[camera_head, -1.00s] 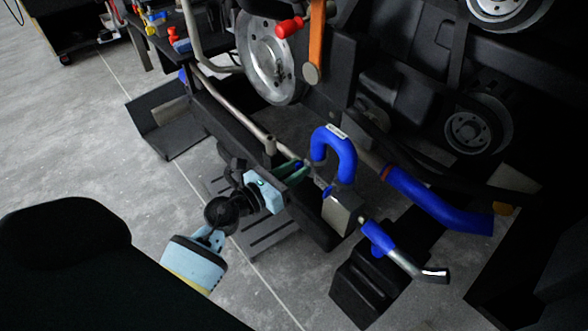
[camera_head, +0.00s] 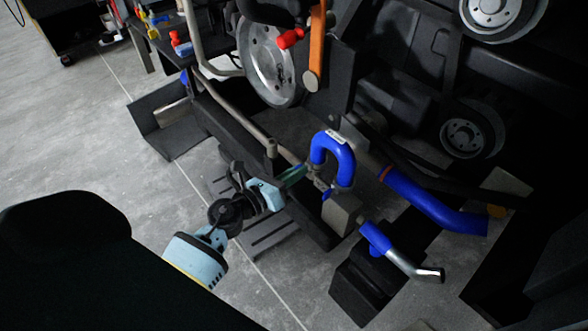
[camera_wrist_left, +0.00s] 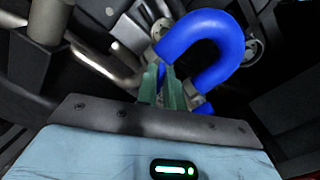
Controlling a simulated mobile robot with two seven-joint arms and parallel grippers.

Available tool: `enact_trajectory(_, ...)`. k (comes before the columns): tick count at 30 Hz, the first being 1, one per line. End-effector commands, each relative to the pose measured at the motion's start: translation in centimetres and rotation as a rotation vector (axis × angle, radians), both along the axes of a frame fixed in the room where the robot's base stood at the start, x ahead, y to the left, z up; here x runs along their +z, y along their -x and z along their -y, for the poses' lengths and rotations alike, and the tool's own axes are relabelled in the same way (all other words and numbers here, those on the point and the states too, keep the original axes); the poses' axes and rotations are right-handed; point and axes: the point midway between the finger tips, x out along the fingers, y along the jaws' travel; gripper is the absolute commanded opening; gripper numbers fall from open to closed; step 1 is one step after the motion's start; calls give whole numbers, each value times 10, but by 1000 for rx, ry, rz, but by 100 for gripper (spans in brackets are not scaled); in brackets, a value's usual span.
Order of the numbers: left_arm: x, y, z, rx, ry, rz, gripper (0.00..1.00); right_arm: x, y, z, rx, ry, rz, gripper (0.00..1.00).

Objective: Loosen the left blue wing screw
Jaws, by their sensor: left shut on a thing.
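My left gripper (camera_head: 301,170) reaches in from the lower left, its green fingers at the pipe joint just left of the blue U-shaped hose (camera_head: 345,153). The fingers also show in the left wrist view (camera_wrist_left: 161,72), close together, tips against the pipework beside the blue hose (camera_wrist_left: 213,38). My right gripper is not in view.
A grey metal block (camera_head: 342,213) sits below the U-hose. A blue-and-silver pipe (camera_head: 385,245) and a thick blue hose (camera_head: 437,203) lie to the right. A long metal pipe (camera_head: 235,118) runs above the gripper. Open grey floor (camera_head: 90,130) lies left.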

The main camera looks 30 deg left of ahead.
Motion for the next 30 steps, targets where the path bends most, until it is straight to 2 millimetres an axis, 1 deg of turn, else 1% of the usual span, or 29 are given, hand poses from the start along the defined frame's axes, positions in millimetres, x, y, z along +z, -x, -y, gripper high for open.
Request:
enact_trajectory(1, 3, 0, -1, 0, 42, -16, 0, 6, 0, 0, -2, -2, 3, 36)
enact_trajectory(9, 2, -1, -1, 0, 286, -104, 0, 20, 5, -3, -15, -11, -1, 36)
enact_trajectory(18, 1, -1, -2, 1, 554, -200, 0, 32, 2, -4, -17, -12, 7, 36)
enact_trajectory(30, -1, -1, -2, 2, 911, -330, 0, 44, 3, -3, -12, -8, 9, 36)
